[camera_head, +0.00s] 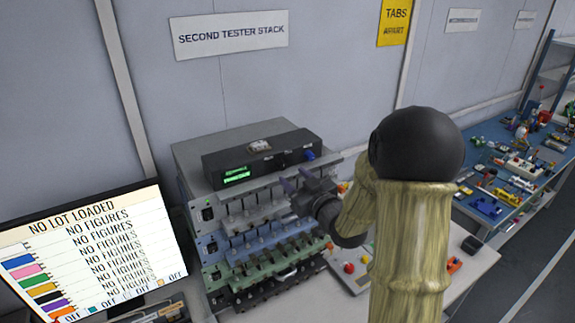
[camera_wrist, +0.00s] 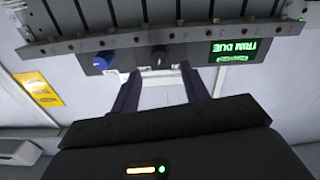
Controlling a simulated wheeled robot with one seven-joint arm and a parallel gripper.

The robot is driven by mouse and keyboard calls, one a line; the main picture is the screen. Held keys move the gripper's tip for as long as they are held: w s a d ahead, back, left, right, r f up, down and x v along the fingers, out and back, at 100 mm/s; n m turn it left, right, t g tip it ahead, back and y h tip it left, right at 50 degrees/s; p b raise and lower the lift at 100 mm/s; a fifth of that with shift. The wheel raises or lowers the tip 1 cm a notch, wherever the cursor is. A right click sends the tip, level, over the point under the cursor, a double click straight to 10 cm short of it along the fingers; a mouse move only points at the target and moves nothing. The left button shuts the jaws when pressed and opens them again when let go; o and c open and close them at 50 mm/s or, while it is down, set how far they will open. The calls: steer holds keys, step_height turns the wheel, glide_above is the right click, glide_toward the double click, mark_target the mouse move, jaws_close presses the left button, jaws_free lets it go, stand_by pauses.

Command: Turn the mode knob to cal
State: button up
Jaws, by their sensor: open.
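A black tester unit (camera_head: 222,164) with a lit green display (camera_head: 236,175) sits on top of the tester stack. Its front has a blue knob (camera_head: 309,154) at the right and a dark knob between the blue knob and the display. The wrist view shows this front upside down, with the blue knob (camera_wrist: 103,60), the dark knob (camera_wrist: 159,58) and a display reading "TRIM DUE" (camera_wrist: 238,50). I cannot read which knob is the mode knob. My gripper (camera_wrist: 161,71) is open, its fingers on either side of the dark knob in that view, with no clear contact. It also shows before the stack (camera_head: 291,182).
Below the unit, the stack (camera_head: 262,262) has several rows of clamps and channels. A monitor (camera_head: 95,250) reading "NO LOT LOADED" stands at the left. A blue bench (camera_head: 500,205) with many small parts is further right.

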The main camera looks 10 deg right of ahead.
mark_target(283, 167)
steer(key=p+x, duration=0.1)
steer(key=x, duration=0.3)
steer(key=shift+w, duration=0.15)
jaws_close()
steer(key=c, duration=1)
jaws_free()
steer(key=c, duration=1)
jaws_free()
steer(key=shift+f, duration=0.1)
steer(key=c, duration=1)
jaws_free()
steer(key=shift+m+b, duration=0.55)
steer(key=shift+m, duration=0.25)
steer(key=c, duration=1)
jaws_free()
steer(key=shift+m+b, duration=0.55)
steer(key=shift+m, duration=0.85)
steer(key=c, duration=1)
jaws_free()
